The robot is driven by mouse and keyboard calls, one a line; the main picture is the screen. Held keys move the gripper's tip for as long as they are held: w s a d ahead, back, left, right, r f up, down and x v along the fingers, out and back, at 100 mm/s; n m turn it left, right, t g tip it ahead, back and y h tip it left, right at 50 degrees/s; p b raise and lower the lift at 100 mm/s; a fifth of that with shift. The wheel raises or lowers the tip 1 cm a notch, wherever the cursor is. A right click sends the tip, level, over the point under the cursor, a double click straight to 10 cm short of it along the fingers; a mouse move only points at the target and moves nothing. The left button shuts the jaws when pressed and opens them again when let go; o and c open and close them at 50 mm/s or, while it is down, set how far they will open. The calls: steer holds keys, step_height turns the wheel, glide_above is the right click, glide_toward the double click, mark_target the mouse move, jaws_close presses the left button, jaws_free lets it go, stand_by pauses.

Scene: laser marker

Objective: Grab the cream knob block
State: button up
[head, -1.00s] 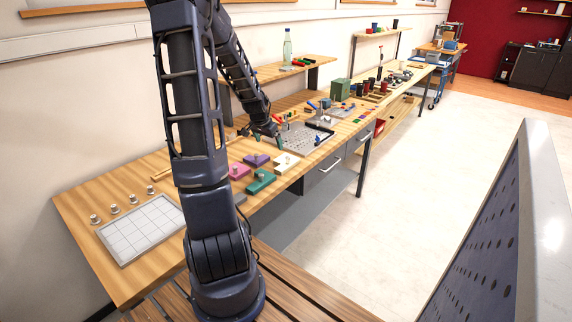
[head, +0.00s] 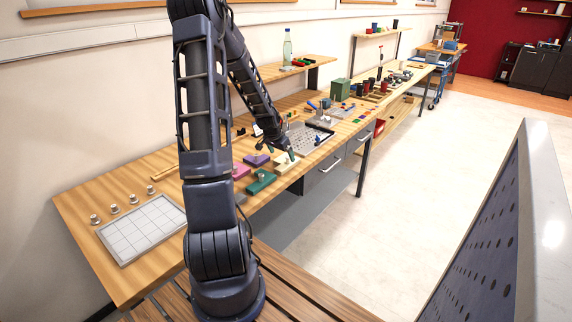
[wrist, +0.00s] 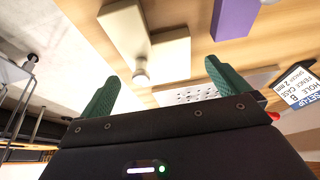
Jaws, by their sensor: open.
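The cream knob block (head: 284,168) lies on the wooden bench beside the green and purple blocks. In the wrist view the cream knob block (wrist: 169,55) is a stepped, pale piece with a round knob (wrist: 140,76) on it. My gripper (head: 282,153) is right over the block in the head view. In the wrist view my gripper (wrist: 160,76) shows two green fingers spread apart, with nothing held. The knob appears between the fingertips, nearer the left finger. I cannot tell how far it is below them.
A purple block (head: 257,160), a pink block (head: 241,171) and a green block (head: 262,182) lie close by. A perforated metal plate (head: 310,138) is just behind. A gridded tray (head: 143,230) sits at the near left. A label card (wrist: 300,86) shows at right in the wrist view.

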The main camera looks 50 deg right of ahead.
mark_target(285, 161)
steer(key=shift+x, duration=2.35)
steer(key=c, duration=0.9)
steer(key=shift+r, duration=0.1)
